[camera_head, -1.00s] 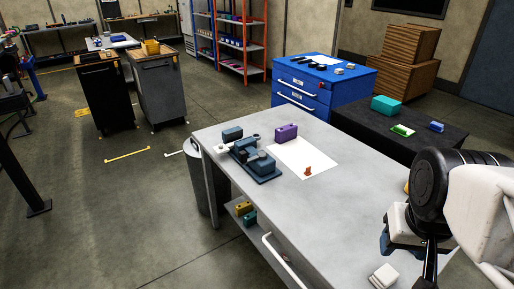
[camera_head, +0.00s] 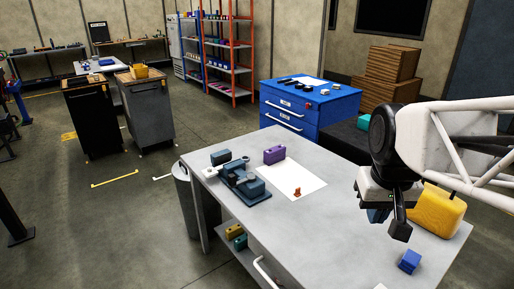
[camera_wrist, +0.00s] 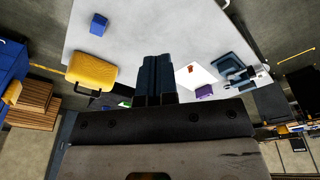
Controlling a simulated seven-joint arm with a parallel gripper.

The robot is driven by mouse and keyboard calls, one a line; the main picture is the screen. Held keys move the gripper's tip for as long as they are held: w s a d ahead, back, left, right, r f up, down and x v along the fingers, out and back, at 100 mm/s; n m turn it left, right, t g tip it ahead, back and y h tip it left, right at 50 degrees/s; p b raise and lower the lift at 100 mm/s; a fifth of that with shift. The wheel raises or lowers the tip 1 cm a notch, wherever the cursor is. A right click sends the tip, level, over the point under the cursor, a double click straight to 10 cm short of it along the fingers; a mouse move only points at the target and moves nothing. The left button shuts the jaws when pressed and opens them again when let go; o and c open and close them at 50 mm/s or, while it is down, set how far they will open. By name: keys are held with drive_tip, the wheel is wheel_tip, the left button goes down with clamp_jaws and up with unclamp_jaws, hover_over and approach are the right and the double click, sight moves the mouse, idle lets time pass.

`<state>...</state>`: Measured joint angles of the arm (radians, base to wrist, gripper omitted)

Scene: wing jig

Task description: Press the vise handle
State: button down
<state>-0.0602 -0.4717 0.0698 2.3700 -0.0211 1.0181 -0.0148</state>
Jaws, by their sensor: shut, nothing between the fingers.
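The dark blue-grey vise (camera_head: 243,182) stands on the grey workbench (camera_head: 330,230) near its far left corner, beside a white sheet. It also shows in the wrist view (camera_wrist: 232,66), right of the fingers. A pale round part sticks out at its left side; I cannot tell whether this is the handle. My gripper (camera_head: 399,234) hangs over the right part of the bench, well apart from the vise. In the wrist view its dark fingers (camera_wrist: 155,62) are together with nothing between them.
A yellow case (camera_head: 437,211) and a blue block (camera_head: 409,261) are on the bench near my gripper. A purple block (camera_head: 274,155) and a small orange-brown piece (camera_head: 297,192) are by the white sheet (camera_head: 290,178). A blue drawer cabinet (camera_head: 308,105) stands behind. The bench's middle is clear.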

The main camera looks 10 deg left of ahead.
drive_tip(key=w+a+r+n+g, duration=0.1)
drive_tip(key=w+a, duration=0.5)
drive_tip(key=w, duration=0.4)
drive_tip(key=w+a+r+n+g+h, duration=0.1)
drive_tip(key=w+a+n, duration=0.1)
drive_tip(key=w+a, duration=0.6)
drive_tip(key=w+a+r+n+g, duration=0.1)
drive_tip(key=w+a, duration=0.3)
drive_tip(key=w, duration=0.9)
drive_tip(key=w+a+f+n, duration=0.1)
drive_tip(key=w+a+f, duration=0.4)
drive_tip(key=a, duration=0.4)
drive_tip(key=w+a+f+n+g+h, duration=0.1)
drive_tip(key=w+a+f, duration=0.4)
drive_tip(key=a, duration=0.5)
drive_tip(key=w+a+f+n+g+h, duration=0.1)
drive_tip(key=w+a+f+n, duration=0.1)
drive_tip(key=w+a+f, duration=0.4)
drive_tip(key=w+a, duration=0.1)
drive_tip(key=a, duration=0.3)
drive_tip(key=shift+w, duration=0.2)
drive_tip(key=shift+f, duration=0.2)
drive_tip(key=s+d+f, duration=0.5)
drive_tip(key=f, duration=0.4)
drive_tip(key=shift+s+d, duration=0.25)
